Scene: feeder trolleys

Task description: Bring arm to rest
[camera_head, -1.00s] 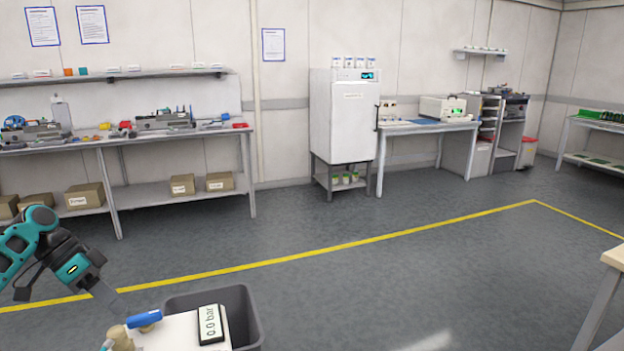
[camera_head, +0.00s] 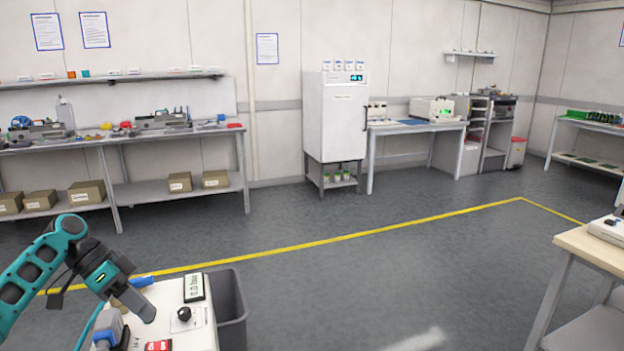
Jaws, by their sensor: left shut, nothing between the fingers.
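My left arm comes in from the lower left in the head view, teal and dark grey. Its gripper (camera_head: 149,313) points down and to the right, over the left part of a white panel box (camera_head: 195,335). Its fingers are shut with nothing between them. I cannot tell whether the fingertips touch the box. The box carries a display (camera_head: 194,288), a black knob (camera_head: 184,314), a blue-handled valve (camera_head: 141,282) and a red label or switch (camera_head: 158,346). My right gripper is not in view.
A dark grey bin (camera_head: 232,310) stands right beside the box. A wooden-topped table (camera_head: 590,245) is at the right edge. A workbench (camera_head: 60,146), a white cabinet (camera_head: 335,120) and a side table (camera_head: 415,126) line the back wall. The floor (camera_head: 400,280) between is clear.

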